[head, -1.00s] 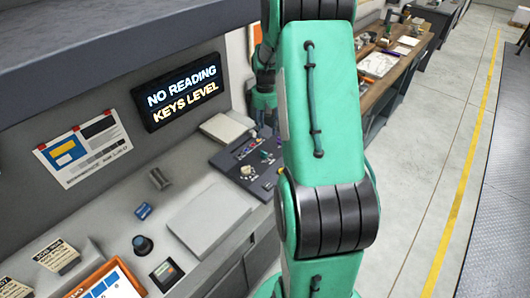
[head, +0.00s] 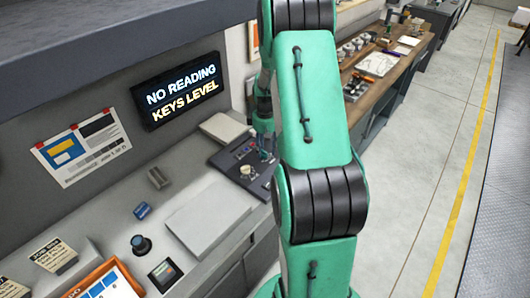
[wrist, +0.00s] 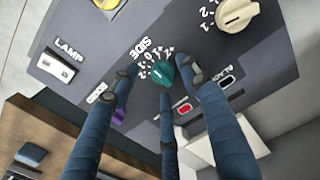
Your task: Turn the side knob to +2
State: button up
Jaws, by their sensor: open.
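The control panel (head: 227,160) lies on the bench in the head view. In the wrist view a small green knob (wrist: 162,73) sits beside the white SIDE label (wrist: 142,48), with a scale of small numbers along its upper side. Its pointer setting is too small to read. My gripper (wrist: 160,84) is open, with its dark blue fingers spread around the green knob; I cannot tell whether any fingertip touches it. In the head view my gripper (head: 263,140) is low over the panel, partly hidden by my arm.
A larger cream knob (wrist: 237,12), a LAMP switch (wrist: 57,66), a red button (wrist: 183,107) and a purple part (wrist: 118,116) are close to the fingers. The display (head: 178,92) reads NO READING, KEYS LEVEL. A flat grey plate (head: 205,218) lies nearer on the bench.

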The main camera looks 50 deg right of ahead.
jog(key=shift+f, duration=0.95)
jog(key=shift+c, duration=0.3)
jog(key=c, duration=1)
